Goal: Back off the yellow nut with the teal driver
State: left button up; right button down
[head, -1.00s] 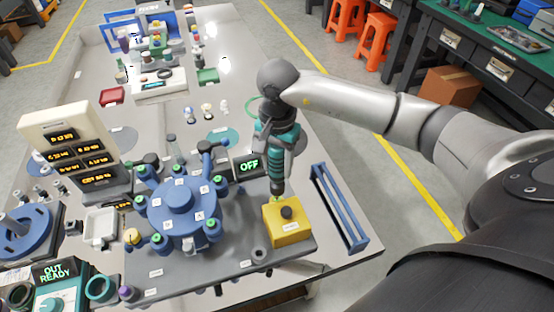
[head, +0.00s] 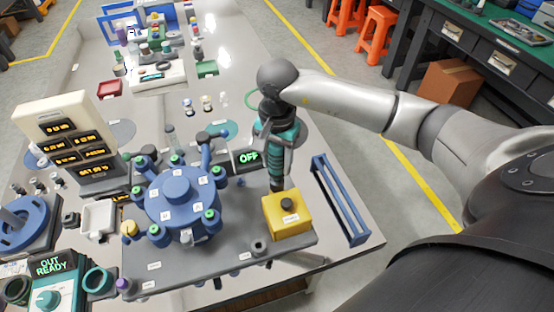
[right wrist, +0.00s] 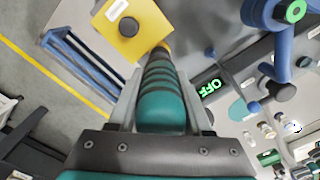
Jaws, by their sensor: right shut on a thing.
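My right gripper (right wrist: 162,112) is shut on the teal driver (right wrist: 160,88), which has dark bands and also shows in the head view (head: 282,140). The driver points downward behind the yellow box (head: 288,222); its tip is hidden or too small to make out, so contact with the box cannot be told. The yellow nut (head: 128,229) sits at the left end of the blue hub (head: 182,198), with several green-topped posts around the hub. The driver is well to the right of the nut. My left gripper is out of view.
A black button tops the yellow box. An OFF display (head: 249,158) stands beside the driver. A blue rack (head: 340,200) is at the right table edge. A readout panel (head: 75,140) and an OUT READY unit (head: 52,285) are on the left.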

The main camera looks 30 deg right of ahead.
aim_at(277, 150)
jog(key=shift+f+b, duration=0.95)
dwell(0.6)
jog(key=shift+s+f, duration=0.2)
jog(key=shift+f, duration=0.05)
dwell(1.4)
jog(key=shift+r+b, duration=0.45)
jog(key=shift+b, duration=0.35)
dwell(3.1)
jog(key=shift+r, duration=0.1)
jog(key=shift+w+r+p, duration=0.2)
jog(key=shift+r+p, duration=1.5)
jog(key=shift+r, duration=0.9)
